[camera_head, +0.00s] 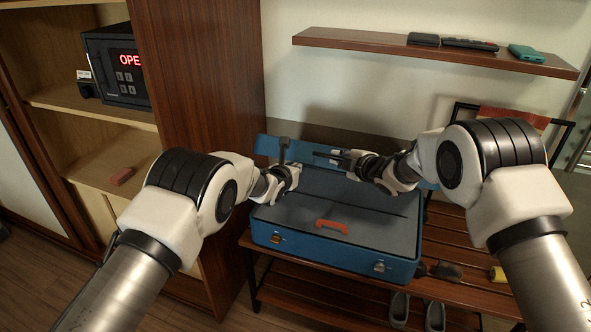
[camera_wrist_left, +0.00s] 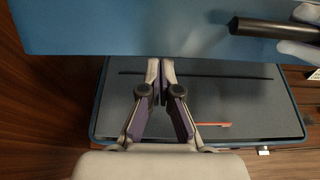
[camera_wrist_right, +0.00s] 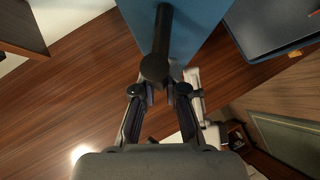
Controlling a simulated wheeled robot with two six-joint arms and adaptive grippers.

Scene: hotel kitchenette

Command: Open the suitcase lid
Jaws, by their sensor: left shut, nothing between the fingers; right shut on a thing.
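A wooden cabinet side (camera_head: 205,90) rises close on the left, with a safe (camera_head: 118,66) beyond it. A wall shelf (camera_head: 440,50) with small items hangs above. Shoes (camera_head: 400,309) sit below the bench (camera_head: 455,292). Small items lie to the suitcase's right.

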